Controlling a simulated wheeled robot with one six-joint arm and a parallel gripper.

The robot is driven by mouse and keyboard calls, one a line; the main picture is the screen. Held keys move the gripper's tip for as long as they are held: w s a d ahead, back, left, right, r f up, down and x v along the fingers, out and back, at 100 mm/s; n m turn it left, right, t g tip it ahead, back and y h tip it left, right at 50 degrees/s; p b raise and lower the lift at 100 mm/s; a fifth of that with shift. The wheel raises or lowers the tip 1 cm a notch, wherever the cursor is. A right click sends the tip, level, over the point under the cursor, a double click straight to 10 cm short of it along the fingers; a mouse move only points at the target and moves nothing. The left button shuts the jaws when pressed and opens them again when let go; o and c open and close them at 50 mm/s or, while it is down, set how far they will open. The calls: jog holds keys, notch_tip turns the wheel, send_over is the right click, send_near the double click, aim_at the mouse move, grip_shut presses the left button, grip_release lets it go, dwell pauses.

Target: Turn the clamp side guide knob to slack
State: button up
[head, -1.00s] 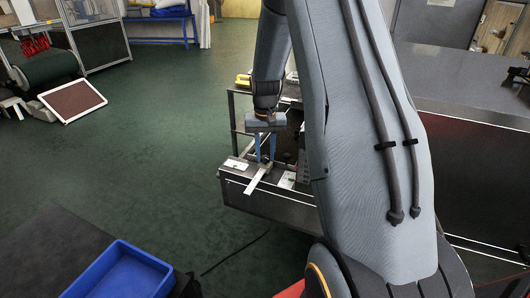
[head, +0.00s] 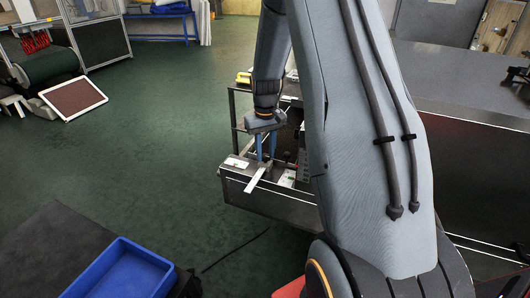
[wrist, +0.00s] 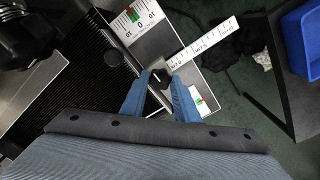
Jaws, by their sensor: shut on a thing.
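My gripper (head: 266,158) points down at the near end of the conveyor frame, its two blue fingers shut on the clamp knob. In the wrist view the fingertips (wrist: 159,75) close around the small grey and dark knob (wrist: 159,66), mostly hidden between them. A white ruled strip (wrist: 207,40) runs out from beside the knob to the upper right; it also shows in the head view (head: 257,178). A white scale plate (wrist: 137,22) with a green and red mark lies above the knob. The knob's exact angle cannot be read.
A second marked scale (wrist: 203,104) shows partly behind the right finger. A black ribbed belt (wrist: 85,85) lies to the left. A blue bin (head: 122,272) stands at the lower left of the head view. Green floor left of the frame is open.

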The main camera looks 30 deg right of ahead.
aim_at(266, 156)
jog(key=o, duration=1.1)
jog(key=shift+c, duration=0.2)
jog(key=shift+s+r+b, duration=0.1)
jog(key=shift+r+b, duration=0.8)
jog(key=shift+r, duration=3.05)
jog(key=s+a+n, duration=0.1)
jog(key=s+a, duration=1.6)
jog(key=s, duration=0.5)
jog(key=shift+a+f+t, duration=0.35)
jog(key=shift+t, duration=0.05)
